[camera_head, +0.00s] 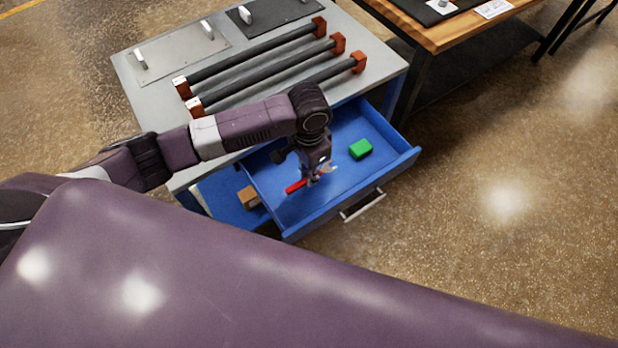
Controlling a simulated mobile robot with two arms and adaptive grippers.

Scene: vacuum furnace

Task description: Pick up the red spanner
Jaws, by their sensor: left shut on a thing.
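The red spanner (295,186) is in the open blue drawer (402,157), with its red handle to the left and a metal end to the right. My left gripper (313,180) points down into the drawer and is shut on the spanner near its middle. I cannot tell whether the spanner touches the drawer floor. The gripper hides part of the spanner. My right gripper is not in view.
A green block (360,149) lies in the drawer, right of the gripper. A brown box (248,197) sits to the left, lower down. The grey cabinet top (141,90) carries several dark bars with red-brown ends. A wooden table (440,32) stands at the upper right.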

